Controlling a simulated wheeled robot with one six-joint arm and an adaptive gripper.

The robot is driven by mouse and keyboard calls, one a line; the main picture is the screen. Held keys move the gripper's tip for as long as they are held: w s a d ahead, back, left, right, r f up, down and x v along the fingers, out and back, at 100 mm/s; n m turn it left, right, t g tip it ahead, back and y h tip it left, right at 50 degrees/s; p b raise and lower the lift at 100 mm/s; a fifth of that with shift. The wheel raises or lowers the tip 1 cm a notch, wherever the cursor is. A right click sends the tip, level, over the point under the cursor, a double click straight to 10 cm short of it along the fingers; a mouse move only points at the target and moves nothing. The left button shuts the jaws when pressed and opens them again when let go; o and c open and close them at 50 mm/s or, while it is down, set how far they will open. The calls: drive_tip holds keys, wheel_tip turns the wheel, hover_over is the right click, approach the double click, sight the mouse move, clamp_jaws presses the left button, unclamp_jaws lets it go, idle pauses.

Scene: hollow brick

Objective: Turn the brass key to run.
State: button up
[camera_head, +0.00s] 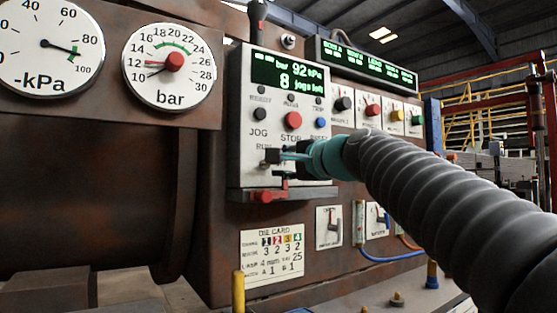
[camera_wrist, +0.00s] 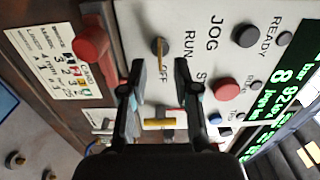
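The brass key shows in the wrist view (camera_wrist: 160,50) as a thin brass bar on a dark round lock. It points toward the OFF label (camera_wrist: 165,74); the RUN label (camera_wrist: 189,44) is to its right there. My gripper (camera_wrist: 160,66) is open, its two dark fingertips on either side of the key's OFF-side end, with gaps on both sides. Whether the tips reach the key's depth I cannot tell. In the head view my gripper (camera_head: 280,164) is at the panel (camera_head: 240,120) below the RUN label, and hides most of the key area.
A red knob (camera_wrist: 90,42) sits close to the key, also in the head view (camera_head: 265,197). Red (camera_head: 293,120) and blue (camera_head: 321,123) buttons are above my gripper. A yellow bar (camera_wrist: 160,122) shows between the finger bases. A die card (camera_head: 272,257) is below.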

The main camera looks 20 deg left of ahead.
drive_tip(key=shift+p+x, duration=0.4)
drive_tip(key=shift+x, duration=1.65)
drive_tip(key=shift+d, duration=0.1)
clamp_jaws()
